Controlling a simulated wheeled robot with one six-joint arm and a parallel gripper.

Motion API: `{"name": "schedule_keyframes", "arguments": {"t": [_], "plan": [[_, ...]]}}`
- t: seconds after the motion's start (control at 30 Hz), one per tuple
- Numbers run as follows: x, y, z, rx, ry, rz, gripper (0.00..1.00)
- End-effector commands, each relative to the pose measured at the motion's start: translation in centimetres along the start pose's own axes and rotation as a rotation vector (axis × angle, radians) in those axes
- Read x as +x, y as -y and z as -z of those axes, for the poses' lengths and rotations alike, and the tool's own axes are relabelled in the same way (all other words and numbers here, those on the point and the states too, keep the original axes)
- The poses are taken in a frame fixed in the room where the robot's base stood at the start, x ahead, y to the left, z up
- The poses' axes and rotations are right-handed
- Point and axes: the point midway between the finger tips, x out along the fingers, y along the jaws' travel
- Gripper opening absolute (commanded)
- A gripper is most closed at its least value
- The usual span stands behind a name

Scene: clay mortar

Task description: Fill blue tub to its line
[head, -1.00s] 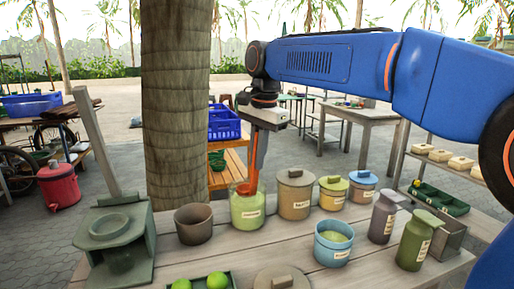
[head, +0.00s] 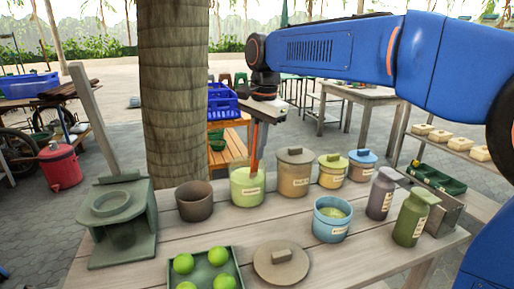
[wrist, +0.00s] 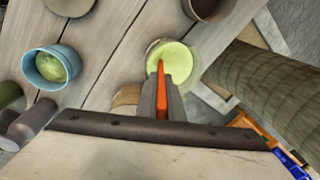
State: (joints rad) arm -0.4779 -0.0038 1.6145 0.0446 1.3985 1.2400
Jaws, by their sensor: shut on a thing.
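The blue tub (head: 332,221) stands open on the table and holds some pale green stuff; I cannot make out its line. It also shows at the left of the wrist view (wrist: 37,76). Left of it and farther back stands an open pale green jar (head: 247,191), with light green contents (wrist: 178,58) in the wrist view. My gripper (head: 258,142) is above this jar, shut on an orange tool (head: 254,165) that points down at the jar's mouth. In the wrist view the tool (wrist: 161,90) sits between the fingers. Its lower end is hidden in the head view.
A brown pot (head: 194,202) stands left of the green jar, a lidded tan jar (head: 294,178) close on its right. Two bottles, grey (head: 380,198) and green (head: 408,222), stand right of the tub. A loose lid (head: 281,265) and a fruit tray (head: 237,268) lie in front.

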Motion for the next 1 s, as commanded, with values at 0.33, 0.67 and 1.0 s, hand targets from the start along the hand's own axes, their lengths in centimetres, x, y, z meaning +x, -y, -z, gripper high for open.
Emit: {"name": "schedule_keyframes", "arguments": {"t": [0.33, 0.67, 1.0], "plan": [[0.0, 0.0, 0.0, 0.000, 0.000, 0.000, 0.00], [-2.3, 0.4, 0.0, 0.000, -0.001, 0.002, 0.00], [-5.5, 0.8, 0.0, 0.000, -0.001, 0.002, 0.00]]}}
